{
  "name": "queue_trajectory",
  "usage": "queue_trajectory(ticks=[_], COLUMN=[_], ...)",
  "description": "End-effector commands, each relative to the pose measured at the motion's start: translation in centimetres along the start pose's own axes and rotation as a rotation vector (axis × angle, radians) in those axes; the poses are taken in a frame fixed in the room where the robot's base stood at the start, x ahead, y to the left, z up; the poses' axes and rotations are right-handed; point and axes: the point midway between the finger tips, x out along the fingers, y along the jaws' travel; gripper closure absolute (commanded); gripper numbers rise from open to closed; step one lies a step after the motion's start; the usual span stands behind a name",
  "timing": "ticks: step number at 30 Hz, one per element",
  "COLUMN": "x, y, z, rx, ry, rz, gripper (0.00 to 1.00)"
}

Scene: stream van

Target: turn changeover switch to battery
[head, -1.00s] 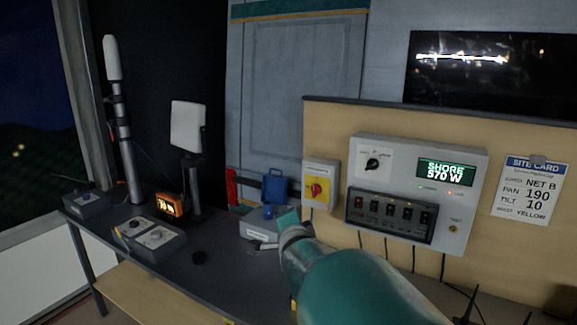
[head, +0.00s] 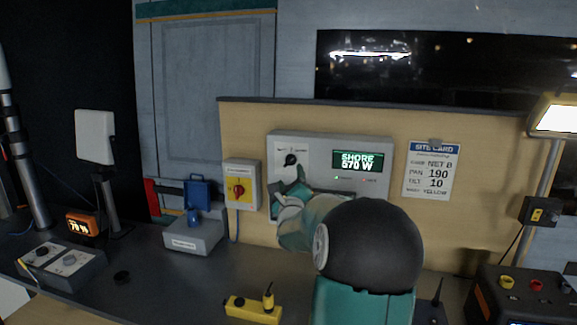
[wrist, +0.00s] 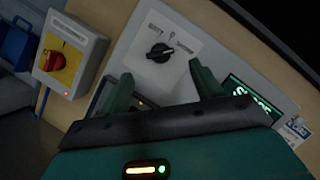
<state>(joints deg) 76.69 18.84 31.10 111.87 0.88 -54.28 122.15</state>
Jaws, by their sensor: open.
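The changeover switch is a black rotary knob (head: 291,160) on a white plate at the upper left of the grey power panel (head: 322,141). The panel's green display (head: 358,161) reads SHORE 570 W. In the wrist view the knob (wrist: 159,52) lies ahead of my gripper, between and beyond the fingertips. My gripper (wrist: 160,80) is open and empty, with its two green fingers apart and clear of the knob. In the head view my gripper (head: 287,190) is just below the knob, and my arm hides the lower part of the panel.
A yellow box with a red rotary switch (head: 240,187) is mounted left of the panel. A site card (head: 432,169) hangs to the right. A yellow power strip (head: 252,309), a grey box (head: 194,237) and a control box (head: 62,264) sit on the dark bench.

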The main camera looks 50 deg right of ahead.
Motion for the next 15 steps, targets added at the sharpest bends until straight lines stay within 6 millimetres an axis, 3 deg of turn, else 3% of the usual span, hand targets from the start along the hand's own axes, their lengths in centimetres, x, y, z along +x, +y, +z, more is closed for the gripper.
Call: queue_trajectory(ticks=[9,15], x=[5.9,7.5], y=[0.1,0.1], z=[0.0,0.1], rx=[0.001,-0.001], ry=[-0.001,-0.001], rz=[0.000,0.001], gripper=[0.35,0.35])
